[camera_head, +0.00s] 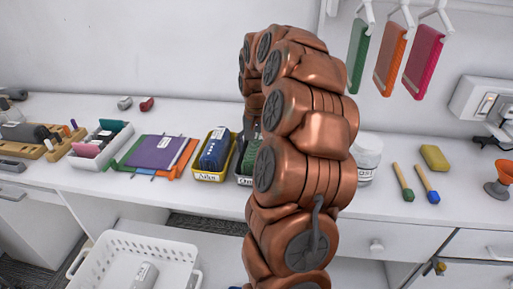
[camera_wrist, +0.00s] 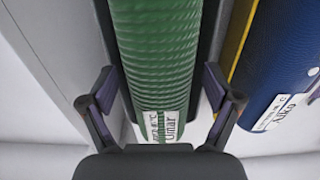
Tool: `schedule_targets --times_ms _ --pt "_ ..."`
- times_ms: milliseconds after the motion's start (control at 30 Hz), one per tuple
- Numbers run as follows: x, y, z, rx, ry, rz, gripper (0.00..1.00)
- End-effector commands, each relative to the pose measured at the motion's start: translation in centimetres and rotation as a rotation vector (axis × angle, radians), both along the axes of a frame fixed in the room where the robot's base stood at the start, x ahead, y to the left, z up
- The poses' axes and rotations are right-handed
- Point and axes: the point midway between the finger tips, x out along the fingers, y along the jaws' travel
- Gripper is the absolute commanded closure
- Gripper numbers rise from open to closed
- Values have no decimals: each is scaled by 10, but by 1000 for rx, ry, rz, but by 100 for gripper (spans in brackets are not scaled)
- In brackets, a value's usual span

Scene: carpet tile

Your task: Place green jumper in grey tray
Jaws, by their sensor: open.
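The green jumper (camera_wrist: 155,50) is a ribbed, rolled bundle in the middle of the wrist view. It lies between the dark walls of the grey tray (camera_wrist: 209,40), and a white label with a name shows at its near end. In the head view a strip of the green jumper (camera_head: 249,157) shows beside my arm, with a bit of the grey tray (camera_head: 244,181) below it. My gripper (camera_wrist: 160,88) is open, with one finger on each side of the jumper's near end. I cannot tell whether the fingers touch it. My arm hides most of this spot in the head view.
A yellow tray (camera_head: 206,177) with a blue rolled bundle (camera_head: 214,152) stands close to the left of the grey tray. Purple folder (camera_head: 157,151), a white jar (camera_head: 367,153) and two short tools share the counter. A white basket (camera_head: 97,245) stands below, in front.

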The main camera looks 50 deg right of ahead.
Motion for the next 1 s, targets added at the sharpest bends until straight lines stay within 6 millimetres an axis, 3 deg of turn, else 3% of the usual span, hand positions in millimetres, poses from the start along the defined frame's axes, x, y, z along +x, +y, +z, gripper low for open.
schedule_targets --times_ms 267,1000 --pt "1 -1 11 -3 -3 0 11" --pt "1 -1 103 -1 -2 0 11"
